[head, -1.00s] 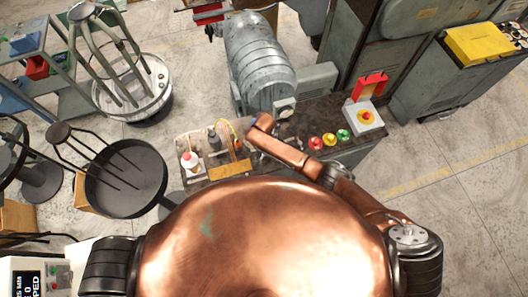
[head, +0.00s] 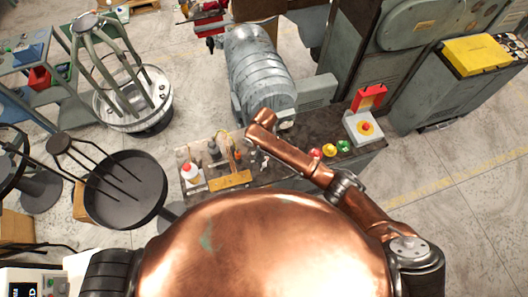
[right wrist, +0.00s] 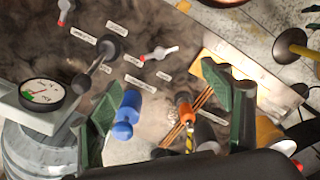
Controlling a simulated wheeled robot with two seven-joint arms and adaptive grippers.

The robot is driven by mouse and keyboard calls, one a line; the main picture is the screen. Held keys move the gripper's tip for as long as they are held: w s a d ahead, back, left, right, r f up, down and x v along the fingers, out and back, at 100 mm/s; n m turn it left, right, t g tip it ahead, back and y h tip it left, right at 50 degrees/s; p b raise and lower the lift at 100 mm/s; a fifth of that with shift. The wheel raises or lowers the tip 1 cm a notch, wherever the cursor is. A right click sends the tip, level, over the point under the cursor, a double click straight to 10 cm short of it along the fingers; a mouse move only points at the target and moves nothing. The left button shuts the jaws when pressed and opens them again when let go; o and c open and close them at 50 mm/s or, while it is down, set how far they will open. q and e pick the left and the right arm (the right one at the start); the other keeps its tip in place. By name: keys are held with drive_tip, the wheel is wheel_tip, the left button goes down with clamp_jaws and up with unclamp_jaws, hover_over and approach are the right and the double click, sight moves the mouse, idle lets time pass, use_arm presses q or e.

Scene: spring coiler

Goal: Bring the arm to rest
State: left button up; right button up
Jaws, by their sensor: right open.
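My right arm reaches in from the right in the head view, with its copper forearm over the bench. My right gripper (right wrist: 165,85) shows in the right wrist view as two green-padded fingers spread wide, with nothing held between them. Under and between the fingers are a blue-handled part (right wrist: 127,112), an orange-handled tool (right wrist: 185,112) and the dark bench surface. The fingers look above these things; I cannot tell the exact gap. In the head view the gripper itself is mostly hidden by the forearm. My left gripper is out of view.
A gauge (right wrist: 40,94) and a black-knobbed lever (right wrist: 108,48) stand near the gripper. A grey motor (head: 260,75) stands behind. The floor at right is open.

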drive_tip(key=shift+r, duration=0.4)
